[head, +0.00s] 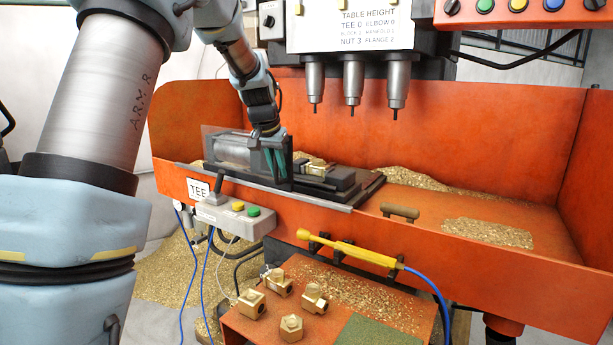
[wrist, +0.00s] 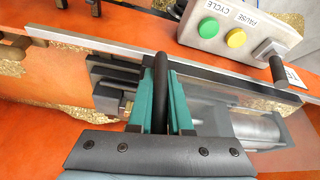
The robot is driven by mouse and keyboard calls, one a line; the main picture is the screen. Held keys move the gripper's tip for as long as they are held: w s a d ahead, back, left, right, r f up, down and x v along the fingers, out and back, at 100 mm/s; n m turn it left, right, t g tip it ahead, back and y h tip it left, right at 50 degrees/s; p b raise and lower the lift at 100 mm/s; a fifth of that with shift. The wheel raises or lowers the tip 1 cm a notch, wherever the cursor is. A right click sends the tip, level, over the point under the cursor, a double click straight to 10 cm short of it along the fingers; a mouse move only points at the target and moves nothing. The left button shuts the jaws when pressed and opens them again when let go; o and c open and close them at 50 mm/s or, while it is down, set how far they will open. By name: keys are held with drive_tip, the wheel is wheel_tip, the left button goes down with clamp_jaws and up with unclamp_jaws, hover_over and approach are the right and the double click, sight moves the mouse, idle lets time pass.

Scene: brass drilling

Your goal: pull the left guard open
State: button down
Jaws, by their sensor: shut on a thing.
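The left guard (head: 212,143) is a clear panel with a dark frame, standing at the left end of the black fixture over a grey cylinder. In the wrist view its clear sheet (wrist: 292,142) lies at the right, with the cylinder behind it. My gripper (head: 274,158) is at the guard's right end. In the wrist view its teal fingers (wrist: 160,118) are closed on the guard's black bar handle (wrist: 160,78), which stands between them. A brass part (head: 314,166) sits in the fixture just right of the gripper, clear of the guard's panel.
The fixture's black base (head: 368,188) lies on the orange tray, with brass chips around it. Three drill spindles (head: 353,82) hang above, right of the gripper. A control box (head: 235,217) with a lever is on the tray's front wall. Brass fittings (head: 291,327) lie on a lower shelf.

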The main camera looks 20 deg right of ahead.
drive_tip(key=w+a+p, duration=0.1)
drive_tip(key=w+a, duration=0.7)
drive_tip(key=w, duration=0.3)
drive_tip(key=shift+a, duration=0.1)
drive_tip(key=c, duration=0.8)
unclamp_jaws()
drive_tip(key=shift+s, duration=0.1)
drive_tip(key=shift+c, duration=0.2)
drive_tip(key=b+v, duration=0.2)
drive_tip(key=v, duration=0.9)
drive_tip(key=shift+f, duration=0.1)
drive_tip(key=s+a+f+n+y, duration=0.1)
drive_tip(key=s+a+f, duration=0.4)
drive_tip(key=s, duration=0.5)
drive_tip(key=s+a+f+n+g+y, duration=0.1)
drive_tip(key=s+a+f+n, duration=0.2)
drive_tip(key=s+a+f, duration=0.3)
drive_tip(key=s+a+f+n, duration=0.3)
drive_tip(key=s+a+f, duration=0.3)
drive_tip(key=s, duration=0.9)
wheel_tip(320, 180, down, 3)
drive_tip(key=shift+s+f+g+y, duration=0.25)
drive_tip(key=shift+s+g+y, duration=0.1)
drive_tip(key=shift+g+y, duration=0.05)
